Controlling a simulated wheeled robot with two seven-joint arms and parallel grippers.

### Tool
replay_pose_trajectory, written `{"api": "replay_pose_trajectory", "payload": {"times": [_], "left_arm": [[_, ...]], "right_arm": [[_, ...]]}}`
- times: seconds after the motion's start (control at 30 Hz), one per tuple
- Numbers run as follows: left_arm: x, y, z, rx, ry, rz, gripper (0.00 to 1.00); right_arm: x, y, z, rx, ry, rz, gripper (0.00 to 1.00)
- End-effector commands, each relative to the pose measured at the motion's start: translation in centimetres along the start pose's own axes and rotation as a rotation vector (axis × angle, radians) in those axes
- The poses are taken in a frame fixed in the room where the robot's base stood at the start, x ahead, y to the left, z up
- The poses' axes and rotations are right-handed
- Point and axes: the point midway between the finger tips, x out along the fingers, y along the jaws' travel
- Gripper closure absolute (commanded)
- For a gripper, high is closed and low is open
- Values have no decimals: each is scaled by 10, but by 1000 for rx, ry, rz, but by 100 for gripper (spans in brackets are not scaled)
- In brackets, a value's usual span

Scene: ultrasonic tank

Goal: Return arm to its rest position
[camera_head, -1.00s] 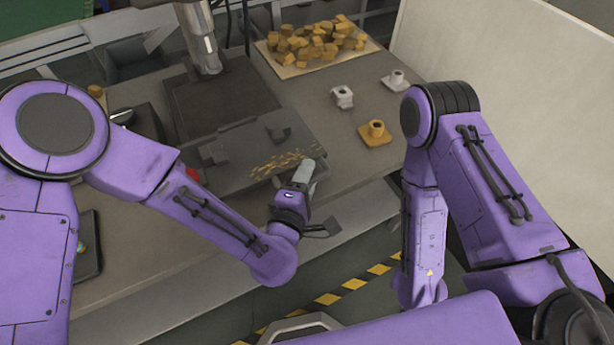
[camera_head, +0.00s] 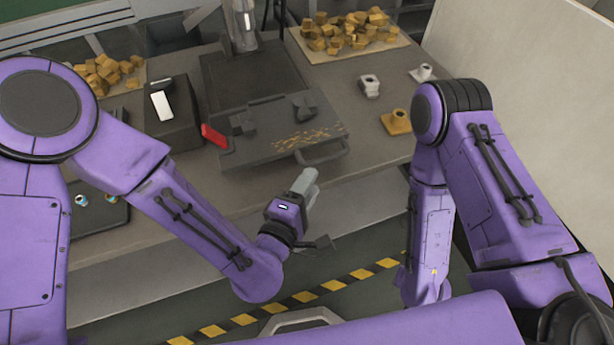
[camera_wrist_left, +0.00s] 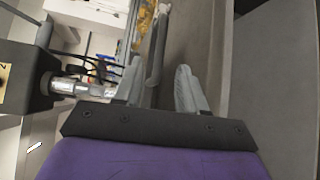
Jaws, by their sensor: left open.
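My left gripper (camera_head: 306,184) is in front of the table's front edge in the head view, below and in front of the dark machine's handle. It is open; in the left wrist view its two grey fingers (camera_wrist_left: 158,88) stand apart with nothing held between them. My left arm (camera_head: 190,220) reaches in from the left, bent at the elbow. My right arm (camera_head: 490,190) hangs folded at the right; its forearm points down, and its gripper is out of sight.
The table (camera_head: 240,205) carries a dark machine (camera_head: 270,135) with chips on it, a black box (camera_head: 170,122), a red part (camera_head: 214,136), a yellow fitting (camera_head: 396,121) and two light fittings. Trays of yellow blocks (camera_head: 345,32) stand behind. The striped floor (camera_head: 300,298) in front is clear.

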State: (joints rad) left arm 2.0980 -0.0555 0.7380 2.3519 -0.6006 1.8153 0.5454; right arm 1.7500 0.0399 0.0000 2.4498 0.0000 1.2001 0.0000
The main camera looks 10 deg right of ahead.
Motion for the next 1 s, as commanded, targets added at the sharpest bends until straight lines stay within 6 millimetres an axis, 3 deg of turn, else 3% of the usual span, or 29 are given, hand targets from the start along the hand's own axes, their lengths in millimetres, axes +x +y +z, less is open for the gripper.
{"api": "replay_pose_trajectory", "payload": {"times": [0.3,0.37,0.47,0.57,0.7,0.8,0.9,1.0], "left_arm": [[0,-4,2,71,-13,-19,60],[-4,-25,-7,219,-12,-110,60],[-25,-80,-56,440,35,-331,60],[-68,-140,-113,596,75,-595,60],[-154,-206,-180,714,107,-958,60],[-219,-235,-215,738,129,-1179,60],[-271,-250,-237,730,169,-1322,60],[-299,-258,-246,725,183,-1391,60]], "right_arm": [[0,0,0,0,0,0,57],[0,0,0,0,0,0,57],[0,0,0,0,0,0,57],[0,0,0,0,0,0,57],[0,0,0,0,0,0,57],[0,0,0,0,0,0,57],[0,0,0,0,0,0,57],[0,0,0,0,0,0,57]]}}
